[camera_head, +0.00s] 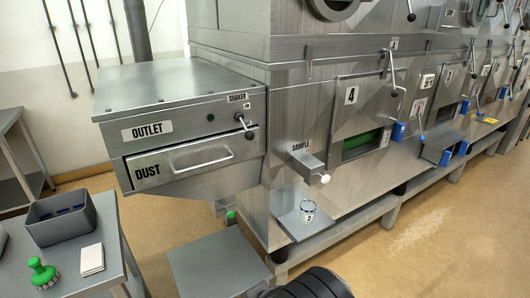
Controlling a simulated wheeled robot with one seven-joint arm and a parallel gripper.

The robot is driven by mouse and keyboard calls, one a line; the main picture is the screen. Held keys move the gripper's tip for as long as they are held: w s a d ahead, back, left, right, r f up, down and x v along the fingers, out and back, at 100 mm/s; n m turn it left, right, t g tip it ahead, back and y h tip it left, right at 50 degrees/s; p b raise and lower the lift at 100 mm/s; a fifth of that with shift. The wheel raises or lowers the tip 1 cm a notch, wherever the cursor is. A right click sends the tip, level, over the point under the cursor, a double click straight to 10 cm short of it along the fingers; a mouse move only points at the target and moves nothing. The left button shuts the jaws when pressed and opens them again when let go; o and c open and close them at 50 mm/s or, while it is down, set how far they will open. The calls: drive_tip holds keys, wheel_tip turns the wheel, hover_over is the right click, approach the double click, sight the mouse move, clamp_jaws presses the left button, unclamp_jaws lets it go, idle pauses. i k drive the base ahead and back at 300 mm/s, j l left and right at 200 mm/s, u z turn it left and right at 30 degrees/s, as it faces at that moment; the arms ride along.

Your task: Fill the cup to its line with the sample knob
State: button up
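The sample knob (325,179) is a small white knob on the front of a grey metal spout (308,166) marked SAMPLE, on the machine's front. The cup (307,208) is small and clear and stands upright on a small grey shelf (288,222) below the spout. A label with a 2 shows at the cup's lower front. The fill line and any contents are too small to tell. No stream shows between the spout and the cup. My gripper is not in view.
A DUST drawer (190,163) with a handle sits left, under the OUTLET panel (165,128). A grey platform (215,265) stands low in front. A side table (110,240) at left holds a dark bin (62,220), a green brush (42,270) and white cards (92,259). Floor is clear at right.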

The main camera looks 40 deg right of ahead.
sight(326, 179)
drive_tip(key=z, duration=1.35)
